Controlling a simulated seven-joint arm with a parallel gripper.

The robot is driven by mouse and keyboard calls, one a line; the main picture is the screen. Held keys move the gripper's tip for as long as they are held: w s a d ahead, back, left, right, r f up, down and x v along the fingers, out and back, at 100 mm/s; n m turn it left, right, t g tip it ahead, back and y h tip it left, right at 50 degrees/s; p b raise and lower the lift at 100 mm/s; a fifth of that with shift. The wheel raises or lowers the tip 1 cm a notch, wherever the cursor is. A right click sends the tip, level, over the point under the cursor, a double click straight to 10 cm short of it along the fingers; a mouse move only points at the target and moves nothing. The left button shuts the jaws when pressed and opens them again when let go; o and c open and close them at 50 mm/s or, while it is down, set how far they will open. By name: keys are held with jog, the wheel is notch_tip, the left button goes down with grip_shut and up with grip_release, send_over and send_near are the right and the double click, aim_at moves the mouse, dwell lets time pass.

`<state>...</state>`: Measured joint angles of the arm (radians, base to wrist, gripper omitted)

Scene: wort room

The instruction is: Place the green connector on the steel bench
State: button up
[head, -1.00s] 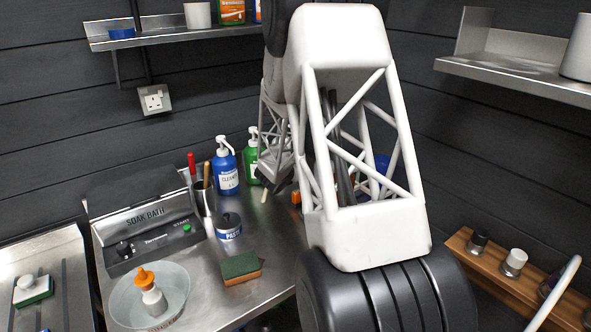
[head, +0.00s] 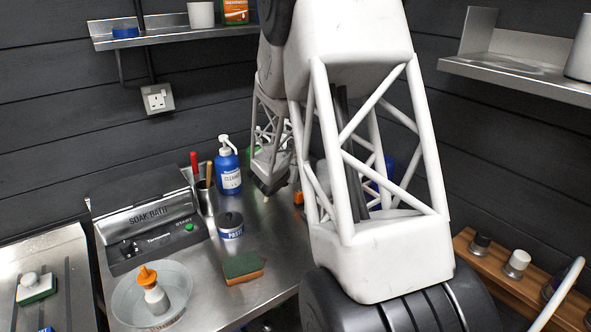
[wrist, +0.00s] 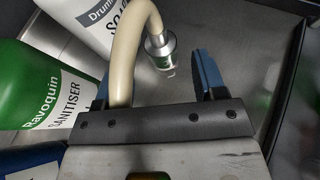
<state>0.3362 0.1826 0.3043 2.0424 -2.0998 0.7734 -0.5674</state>
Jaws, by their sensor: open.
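No green connector can be made out in either view. In the wrist view a beige hose (wrist: 127,45) arches beside the left finger and ends in a bright metal fitting (wrist: 160,44), beyond and between the fingertips. My gripper (wrist: 158,80) is open, with blue-padded fingers; whether the hose touches the left finger is unclear. In the head view my gripper (head: 268,188) is small and dark, low over the back of the steel bench (head: 205,275), and my arm hides much of the bench's right side.
A green sanitiser bottle (wrist: 40,95) and a white soap bottle (wrist: 95,20) stand close left of my gripper. A blue cleaner bottle (head: 229,168), paste tin (head: 230,226), sponge (head: 243,267), soak bath (head: 155,230) and round basin (head: 125,305) occupy the bench. Bare steel lies around the sponge.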

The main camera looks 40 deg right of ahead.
jog(key=v, duration=0.6)
jog(key=shift+a+r, duration=0.2)
jog(key=shift+s, duration=0.1)
dwell(0.4)
jog(key=s+a+r+m+g+y, duration=0.1)
jog(key=s+a+r+m, duration=0.25)
jog(key=s, duration=0.25)
jog(key=s+a+r+m+g+y, duration=0.1)
jog(key=s+a+r+m+g, duration=0.1)
jog(key=s+a+r+m, duration=0.25)
jog(key=s+a+r+m+g, duration=0.1)
jog(key=s+a+r+m, duration=0.15)
jog(key=s+m, duration=0.4)
jog(key=s+a+r+m+y, duration=0.2)
jog(key=s+a+m+y, duration=0.7)
jog(key=s+a, duration=1.1)
jog(key=shift+s+r+m+y, duration=0.35)
jog(key=shift+s+y, duration=0.05)
jog(key=shift+s, duration=0.15)
